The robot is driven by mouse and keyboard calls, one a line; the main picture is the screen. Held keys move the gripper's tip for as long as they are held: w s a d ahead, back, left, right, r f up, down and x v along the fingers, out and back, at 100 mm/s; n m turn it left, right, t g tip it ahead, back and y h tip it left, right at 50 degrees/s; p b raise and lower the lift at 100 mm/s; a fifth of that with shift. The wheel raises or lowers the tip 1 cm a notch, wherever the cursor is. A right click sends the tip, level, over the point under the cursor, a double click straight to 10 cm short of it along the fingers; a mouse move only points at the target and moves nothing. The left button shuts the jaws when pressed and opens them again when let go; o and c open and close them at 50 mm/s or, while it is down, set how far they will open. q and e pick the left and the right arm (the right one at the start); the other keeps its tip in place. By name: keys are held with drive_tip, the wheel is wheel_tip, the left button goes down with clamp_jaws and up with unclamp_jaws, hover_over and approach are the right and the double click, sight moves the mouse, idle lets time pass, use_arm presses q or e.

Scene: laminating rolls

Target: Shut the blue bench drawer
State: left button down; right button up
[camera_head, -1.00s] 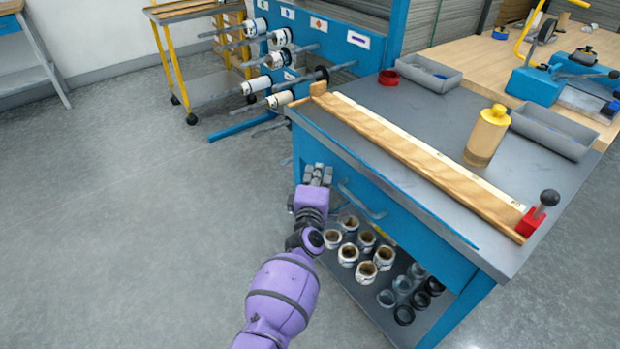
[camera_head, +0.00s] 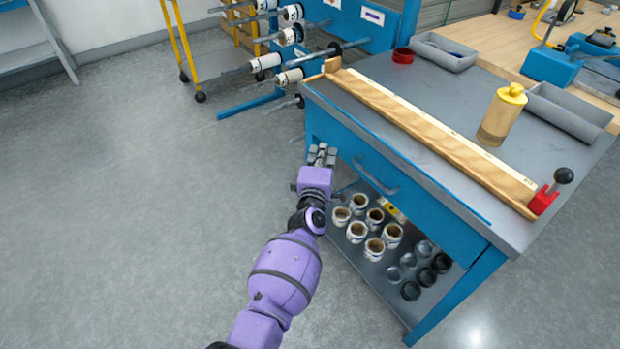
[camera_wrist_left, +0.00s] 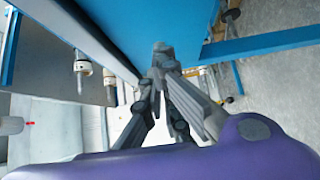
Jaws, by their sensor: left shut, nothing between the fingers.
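The blue bench drawer (camera_head: 412,200) is under the grey bench top, with a bar handle (camera_head: 377,182) on its front. A thin blue strip shows along the top's edge above it. I see no open drawer inside, and cannot tell whether a small gap is left. My left gripper (camera_head: 321,153) is shut and empty, at the left end of the drawer front, left of the handle. In the left wrist view its fingertips (camera_wrist_left: 163,58) are close to a blue panel (camera_wrist_left: 165,18); contact cannot be told. My right gripper is not in view.
The bench top carries a wooden rail (camera_head: 430,138), a yellow-capped bottle (camera_head: 502,116), grey trays (camera_head: 567,112) and a red cup (camera_head: 403,56). Several rolls (camera_head: 374,248) stand on the lower shelf. A roll rack (camera_head: 290,77) stands behind. The floor at left is clear.

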use_arm(q)
drive_tip(key=s+a+p, duration=0.1)
drive_tip(key=s+a, duration=0.1)
drive_tip(key=s, duration=0.8)
drive_tip(key=shift+p, duration=0.35)
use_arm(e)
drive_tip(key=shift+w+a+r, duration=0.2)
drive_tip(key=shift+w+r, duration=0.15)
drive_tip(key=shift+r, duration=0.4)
use_arm(q)
drive_tip(key=shift+s+f, duration=0.1)
